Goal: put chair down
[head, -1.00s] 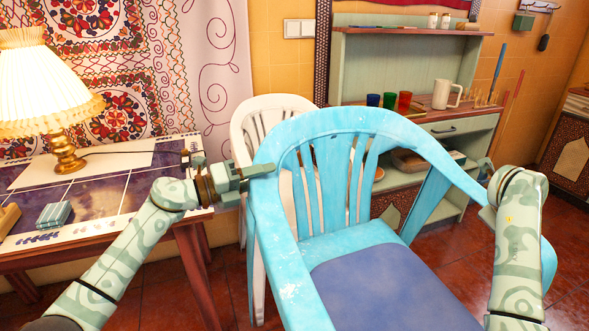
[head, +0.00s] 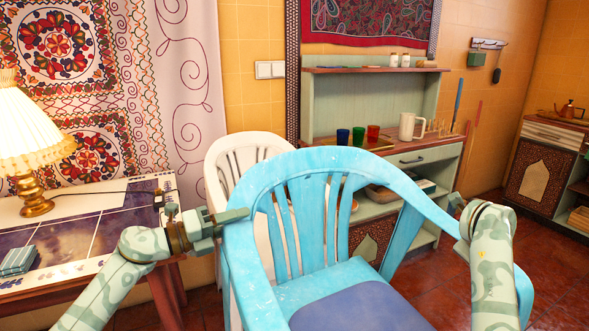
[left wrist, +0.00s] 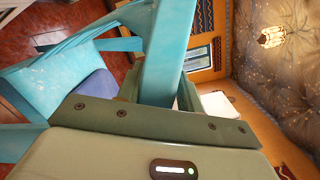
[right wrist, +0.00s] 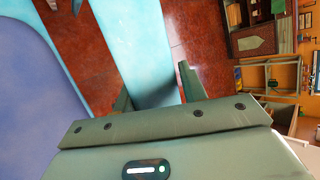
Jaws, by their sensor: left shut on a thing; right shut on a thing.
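A light-blue plastic armchair (head: 330,160) with a dark blue seat pad (head: 355,305) is upright in front of me in the head view, its legs out of the frame. My left gripper (head: 238,216) is shut on the chair's left side, near the backrest. In the left wrist view the blue frame (left wrist: 165,50) passes between its fingers. My right gripper (head: 456,205) is at the chair's right armrest, its fingers partly hidden by my wrist. In the right wrist view that armrest (right wrist: 140,45) lies between the fingers. Whether the chair touches the floor is hidden.
A white plastic chair (head: 225,160) stands just behind the blue one. A table (head: 95,245) with a lamp (head: 30,150) is at the left. A green shelf unit (head: 350,105) with cups and a white jug (head: 410,126) is behind. Red tiled floor (head: 480,235) is free at the right.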

